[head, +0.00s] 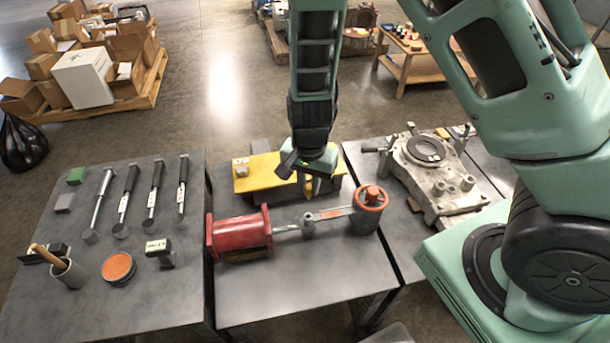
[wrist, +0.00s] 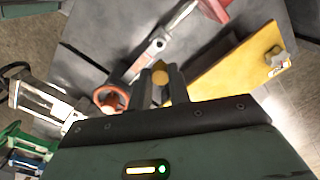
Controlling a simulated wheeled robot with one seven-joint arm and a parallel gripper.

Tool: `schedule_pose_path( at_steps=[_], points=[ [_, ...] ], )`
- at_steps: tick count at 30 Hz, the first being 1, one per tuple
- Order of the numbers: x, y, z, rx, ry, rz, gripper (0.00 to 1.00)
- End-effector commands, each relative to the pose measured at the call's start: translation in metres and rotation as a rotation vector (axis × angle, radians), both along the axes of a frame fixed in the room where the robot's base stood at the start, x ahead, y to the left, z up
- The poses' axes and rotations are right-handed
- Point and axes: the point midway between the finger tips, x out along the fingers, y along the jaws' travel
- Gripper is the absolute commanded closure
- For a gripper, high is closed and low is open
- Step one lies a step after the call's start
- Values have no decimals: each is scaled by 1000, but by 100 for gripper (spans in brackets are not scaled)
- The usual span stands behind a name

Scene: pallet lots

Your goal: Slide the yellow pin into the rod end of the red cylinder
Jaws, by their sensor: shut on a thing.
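The red cylinder (head: 238,233) lies on the middle table, its rod pointing right; a corner of it shows at the top of the wrist view (wrist: 214,8). The pin's lower end and exact alignment with the hole are hard to see.
A yellow plate (head: 262,172) lies behind the cylinder. An orange handwheel (head: 371,197) tops a post at the lever's right end. A grey metal casting (head: 432,170) stands on the right table, tools on the left table (head: 150,290). The middle table's front is clear.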

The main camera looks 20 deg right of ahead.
Motion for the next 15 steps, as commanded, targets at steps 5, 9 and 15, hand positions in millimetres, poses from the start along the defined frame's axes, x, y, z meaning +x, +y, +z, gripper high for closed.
schedule_pose_path(
  at_steps=[5, 9, 15],
  points=[
    [0, 0, 0, 0, 0, 0, 100],
    [-1, 1, 1, 0, 0, 0, 100],
    [-2, 2, -10, 0, 1, 0, 100]
  ],
)
